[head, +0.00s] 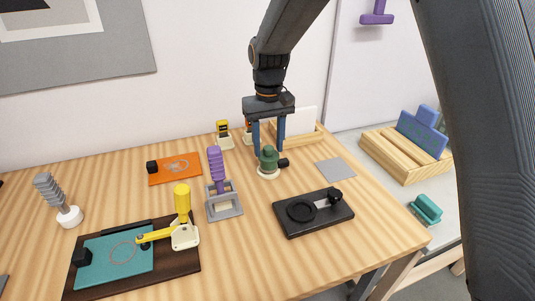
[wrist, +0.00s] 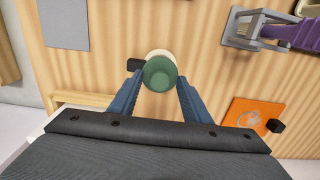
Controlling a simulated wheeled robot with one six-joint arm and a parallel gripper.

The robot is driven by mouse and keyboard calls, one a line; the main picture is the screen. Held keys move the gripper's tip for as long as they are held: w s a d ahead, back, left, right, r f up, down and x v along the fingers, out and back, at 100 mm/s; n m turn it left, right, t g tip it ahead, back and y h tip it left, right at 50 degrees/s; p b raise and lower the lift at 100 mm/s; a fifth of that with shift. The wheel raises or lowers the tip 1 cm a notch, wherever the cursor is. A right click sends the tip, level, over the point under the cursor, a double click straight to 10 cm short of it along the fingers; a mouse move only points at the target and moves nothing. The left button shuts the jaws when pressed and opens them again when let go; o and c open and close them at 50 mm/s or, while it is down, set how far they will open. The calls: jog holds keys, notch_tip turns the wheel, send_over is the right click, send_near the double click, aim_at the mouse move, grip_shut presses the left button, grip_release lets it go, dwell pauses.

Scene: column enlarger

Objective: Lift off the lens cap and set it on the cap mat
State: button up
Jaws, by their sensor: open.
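A green rounded piece (head: 268,156), apparently the lens cap, stands upright on a cream round base, with a black stub out to its right. In the wrist view the green top (wrist: 160,74) lies between my finger ends, and the black stub (wrist: 134,64) points left. My gripper (head: 268,150) is open and points down, its two blue fingers on either side of the green piece. I cannot tell whether they touch it. A flat grey square (head: 335,169), probably the cap mat, lies bare to the right; it also shows in the wrist view (wrist: 67,22).
A black tray (head: 288,224) lies in front, and a purple-handled grey frame (head: 225,208) stands left. An orange mat (head: 160,178) with a black block lies farther left. Yellow-topped (head: 223,138) and orange-topped items and a wooden tray (head: 318,131) stand behind. Table around the grey square is clear.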

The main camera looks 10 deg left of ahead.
jog(key=shift+p, duration=0.35)
dwell(0.5)
grip_shut()
